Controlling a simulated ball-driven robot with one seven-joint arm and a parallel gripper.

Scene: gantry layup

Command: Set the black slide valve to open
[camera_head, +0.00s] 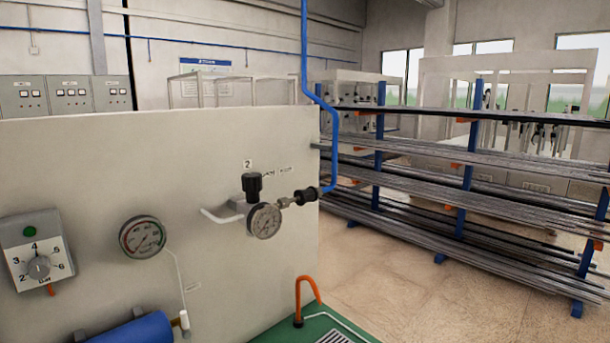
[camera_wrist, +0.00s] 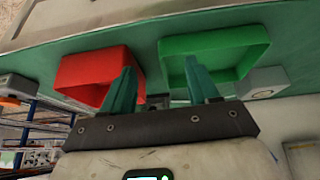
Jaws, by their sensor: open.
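A black ribbed sleeve (camera_head: 306,195) sits on a metal fitting at the lower end of the blue air line, at the right edge of the beige panel. It looks like the black slide valve, but its slide position is too small to tell. A black regulator knob (camera_head: 252,186) stands to its left above a round gauge (camera_head: 265,221). My gripper (camera_wrist: 160,66) shows only in the wrist view. Its two teal fingers are apart with nothing held between them. The black sleeve is not seen in the wrist view.
A red tray (camera_wrist: 64,75) and a green tray (camera_wrist: 258,42) lie beyond my fingers in the wrist view. A dial box (camera_head: 37,250), another gauge (camera_head: 142,237) and an orange hook-shaped tube (camera_head: 299,300) are near the panel. Pipe racks (camera_head: 460,190) stand at right; floor between is clear.

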